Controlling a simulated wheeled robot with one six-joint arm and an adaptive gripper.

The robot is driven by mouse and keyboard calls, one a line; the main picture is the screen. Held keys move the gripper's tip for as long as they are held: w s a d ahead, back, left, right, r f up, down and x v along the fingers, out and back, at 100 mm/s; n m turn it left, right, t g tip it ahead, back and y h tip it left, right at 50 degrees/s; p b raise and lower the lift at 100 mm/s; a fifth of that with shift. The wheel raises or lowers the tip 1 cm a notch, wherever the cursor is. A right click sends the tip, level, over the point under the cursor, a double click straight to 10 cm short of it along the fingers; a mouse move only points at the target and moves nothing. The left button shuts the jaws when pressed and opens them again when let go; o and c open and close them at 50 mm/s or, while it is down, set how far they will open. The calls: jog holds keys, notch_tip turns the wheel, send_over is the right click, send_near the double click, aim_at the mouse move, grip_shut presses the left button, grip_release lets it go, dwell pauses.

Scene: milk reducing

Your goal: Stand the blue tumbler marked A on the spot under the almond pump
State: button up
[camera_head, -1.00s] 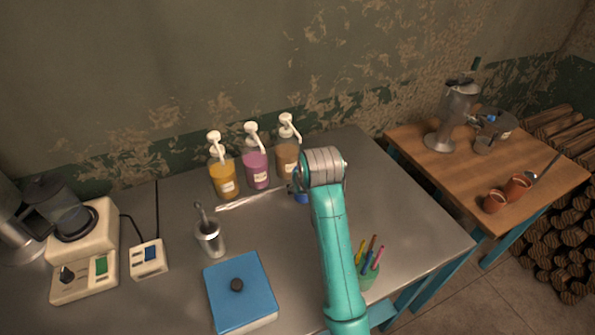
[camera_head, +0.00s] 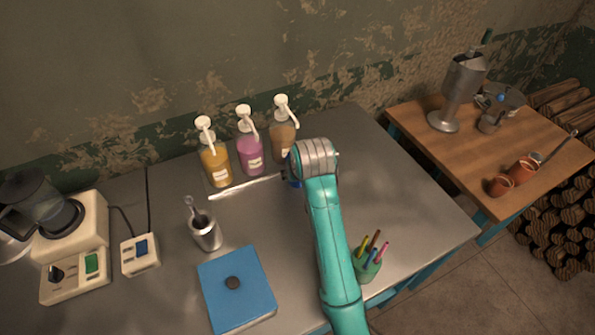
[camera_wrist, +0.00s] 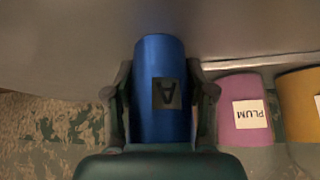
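The blue tumbler (camera_wrist: 160,60) marked A fills the middle of the wrist view, its letter upside down there. My gripper (camera_wrist: 160,78) has a finger against each side of it and looks shut on it. In the head view only a sliver of the tumbler (camera_head: 295,183) shows beside my gripper (camera_head: 292,172), just in front of the brown pump bottle (camera_head: 283,142). That bottle is rightmost of three; its label is not readable, so I cannot confirm it is almond. The spot under its spout is hidden. I cannot tell whether the tumbler touches the surface.
The plum pump bottle (camera_head: 249,155) and yellow pump bottle (camera_head: 215,165) stand left of the brown one. A metal cup (camera_head: 206,235), a blue box (camera_head: 237,290) and a pen holder (camera_head: 367,266) are nearer. The table's right part (camera_head: 400,195) is clear.

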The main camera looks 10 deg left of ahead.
jog(key=o, duration=0.4)
jog(key=shift+o, duration=0.2)
jog(key=v, duration=1.2)
jog(key=shift+r, duration=0.15)
